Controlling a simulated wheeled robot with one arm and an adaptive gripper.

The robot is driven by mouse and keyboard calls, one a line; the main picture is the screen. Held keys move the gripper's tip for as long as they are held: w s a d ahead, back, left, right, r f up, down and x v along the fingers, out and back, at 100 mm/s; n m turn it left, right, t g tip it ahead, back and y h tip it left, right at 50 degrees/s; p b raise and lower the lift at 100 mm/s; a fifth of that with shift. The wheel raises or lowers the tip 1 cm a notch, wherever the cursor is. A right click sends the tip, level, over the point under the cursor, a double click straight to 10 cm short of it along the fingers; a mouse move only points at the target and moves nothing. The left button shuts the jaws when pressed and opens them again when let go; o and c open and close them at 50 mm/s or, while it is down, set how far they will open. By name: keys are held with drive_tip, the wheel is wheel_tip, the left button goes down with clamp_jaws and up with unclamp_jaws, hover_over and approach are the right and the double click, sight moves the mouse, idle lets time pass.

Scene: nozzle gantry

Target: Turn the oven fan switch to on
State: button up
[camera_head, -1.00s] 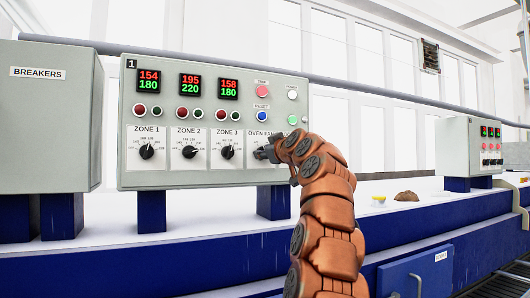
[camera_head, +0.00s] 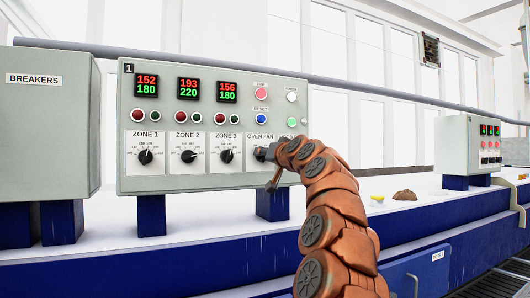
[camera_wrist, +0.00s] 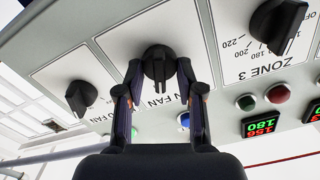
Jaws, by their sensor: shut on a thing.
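The oven fan switch (camera_wrist: 159,66) is a black rotary knob on a white plate of the grey control panel (camera_head: 215,68). In the wrist view, which sees the panel upside down, my gripper (camera_wrist: 159,72) has one finger on each side of this knob and is shut on it. The knob's ridge runs about up and down there; its on and off marks are not readable. In the head view the OVEN FAN label (camera_head: 256,136) shows above the knob, and my gripper (camera_head: 268,156) and arm partly cover that area.
Another black knob (camera_wrist: 81,97) is close beside, on the neighbouring plate. The ZONE 3 knob (camera_head: 227,156) is on the other side. Buttons and a green lamp (camera_head: 292,122) lie above. The breakers box (camera_head: 48,130) stands left.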

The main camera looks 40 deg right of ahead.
drive_tip(key=shift+m+p, duration=0.3)
drive_tip(key=shift+m, duration=0.5)
drive_tip(key=o, duration=1.1)
drive_tip(key=shift+o, duration=0.2)
drive_tip(key=shift+s, duration=0.15)
drive_tip(key=v, duration=1.1)
drive_tip(key=shift+s+a, duration=0.15)
drive_tip(key=shift+s, duration=0.2)
